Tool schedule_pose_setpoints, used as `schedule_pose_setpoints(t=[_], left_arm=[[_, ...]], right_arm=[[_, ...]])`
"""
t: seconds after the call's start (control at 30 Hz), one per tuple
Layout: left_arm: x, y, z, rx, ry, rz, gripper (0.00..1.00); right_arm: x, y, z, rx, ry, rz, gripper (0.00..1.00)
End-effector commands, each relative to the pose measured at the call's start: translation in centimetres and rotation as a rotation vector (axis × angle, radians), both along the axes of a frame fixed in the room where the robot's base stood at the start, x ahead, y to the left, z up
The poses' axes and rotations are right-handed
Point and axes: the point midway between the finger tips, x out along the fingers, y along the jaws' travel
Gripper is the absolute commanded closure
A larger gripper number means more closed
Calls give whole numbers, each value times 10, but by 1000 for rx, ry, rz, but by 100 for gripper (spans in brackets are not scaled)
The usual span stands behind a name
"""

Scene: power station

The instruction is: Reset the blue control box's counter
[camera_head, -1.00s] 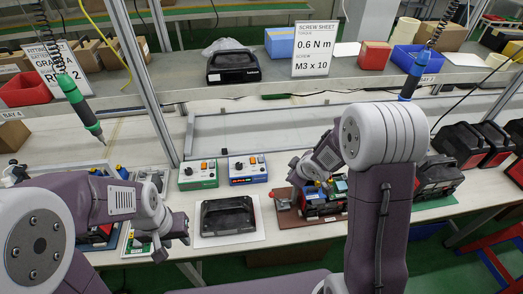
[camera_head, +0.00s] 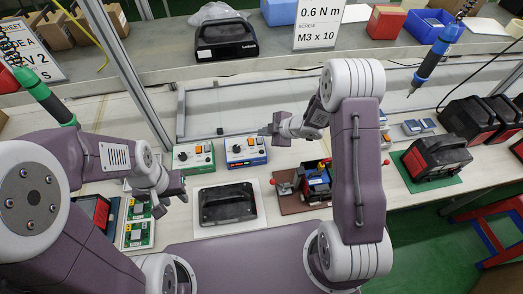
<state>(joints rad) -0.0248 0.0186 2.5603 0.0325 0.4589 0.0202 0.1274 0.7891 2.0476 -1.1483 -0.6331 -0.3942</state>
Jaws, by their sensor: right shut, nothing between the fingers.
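The blue control box (camera_head: 246,160) stands on the workbench behind the black case. It has a white top with an orange button, a dark knob and a small red display on its front. My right gripper (camera_head: 266,131) is shut and empty, above the bench at the box's back right corner. Its fingertips point left; I cannot tell whether they touch the box. My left gripper (camera_head: 172,201) hangs at the left, over the bench near green circuit boards. It is apart from the box, and its finger gap is unclear.
A similar green control box (camera_head: 194,163) stands just left of the blue one. A black case (camera_head: 228,204) lies on a white mat in front. A part-built device (camera_head: 317,184) sits on a brown board at the right. A green screwdriver (camera_head: 48,99) hangs at the left.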

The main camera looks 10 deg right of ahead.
Motion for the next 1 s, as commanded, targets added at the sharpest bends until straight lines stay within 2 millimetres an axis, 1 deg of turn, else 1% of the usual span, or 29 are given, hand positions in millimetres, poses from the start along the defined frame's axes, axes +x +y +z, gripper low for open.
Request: schedule_pose_setpoints(t=[0.03, 0.17, 0.47, 0.6, 0.73, 1.0], left_arm=[[0, 0, -6, 0, 0, 0, 64], [0, 0, -20, 0, 0, 0, 64], [0, 0, -65, 0, 0, 0, 64], [0, 0, -78, 0, 0, 0, 64], [0, 0, -82, 0, 0, 0, 64], [0, 0, -80, 0, 0, 0, 64]], right_arm=[[0, 0, -6, 0, 0, 0, 100], [0, 0, -20, 0, 1, -1, 100], [0, 0, -66, 0, 1, -1, 100], [0, 0, -81, 0, 1, -1, 100], [0, 0, -87, -1, 0, -1, 100], [0, 0, -85, -1, 0, -1, 100]])
